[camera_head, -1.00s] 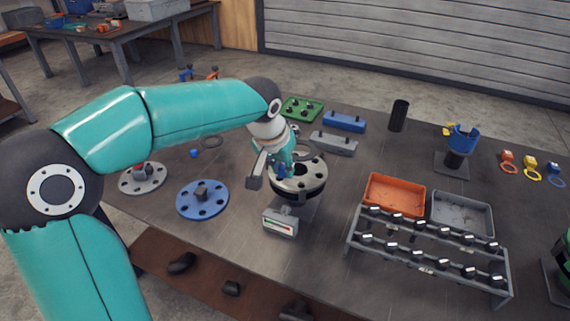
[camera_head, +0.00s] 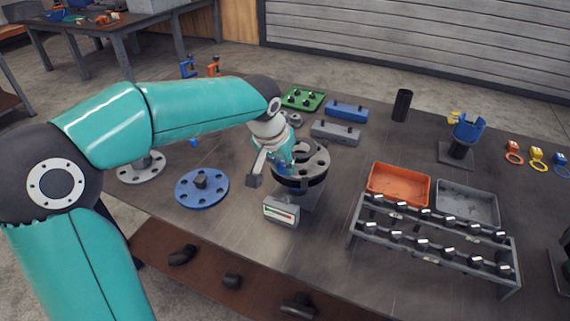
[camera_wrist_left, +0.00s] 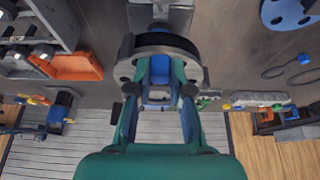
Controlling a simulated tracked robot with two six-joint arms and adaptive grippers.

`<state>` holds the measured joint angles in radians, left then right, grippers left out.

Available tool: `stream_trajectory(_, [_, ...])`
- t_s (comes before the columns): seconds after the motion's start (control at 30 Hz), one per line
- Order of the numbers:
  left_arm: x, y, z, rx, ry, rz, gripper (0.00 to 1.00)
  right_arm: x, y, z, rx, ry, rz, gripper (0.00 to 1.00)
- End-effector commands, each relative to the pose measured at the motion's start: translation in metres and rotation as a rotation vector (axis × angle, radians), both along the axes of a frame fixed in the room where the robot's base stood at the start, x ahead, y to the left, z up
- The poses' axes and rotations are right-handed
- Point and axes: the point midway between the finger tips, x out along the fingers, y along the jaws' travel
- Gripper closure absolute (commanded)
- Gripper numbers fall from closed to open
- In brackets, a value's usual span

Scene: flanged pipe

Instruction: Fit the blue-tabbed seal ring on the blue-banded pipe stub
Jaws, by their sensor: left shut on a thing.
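My left gripper (camera_head: 287,165) reaches down over the left side of a grey flange with bolt holes (camera_head: 315,160), which tops a short dark pipe stub. In the left wrist view, my fingers (camera_wrist_left: 162,72) close on a small blue piece (camera_wrist_left: 160,68) that looks like the blue tab of a seal ring. The flange (camera_wrist_left: 194,71) lies right behind it. The fingers hide most of the ring, so I cannot tell how it sits on the stub. The stub's blue band is not clear. My right gripper is not in view.
A gauge box (camera_head: 281,210) stands in front of the stub. To its left lies a blue flange disc (camera_head: 202,188). To its right are an orange tray (camera_head: 398,199), a grey tray (camera_head: 468,219) and a rack (camera_head: 430,237). Small coloured rings (camera_head: 537,160) lie far right.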

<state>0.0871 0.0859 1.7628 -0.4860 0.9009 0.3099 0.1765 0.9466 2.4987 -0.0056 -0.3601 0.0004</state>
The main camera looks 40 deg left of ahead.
Motion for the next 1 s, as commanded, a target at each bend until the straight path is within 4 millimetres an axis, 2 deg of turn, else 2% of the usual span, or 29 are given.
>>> stream_trajectory(0.53, [-0.001, 0.000, 0.000, 0.000, 0.000, 0.000, 1.00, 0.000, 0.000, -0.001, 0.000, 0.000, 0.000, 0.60])
stream_trajectory(1.0, [-0.001, 0.000, -0.016, 0.000, 0.000, 0.000, 1.00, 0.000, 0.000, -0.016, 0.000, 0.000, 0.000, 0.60])
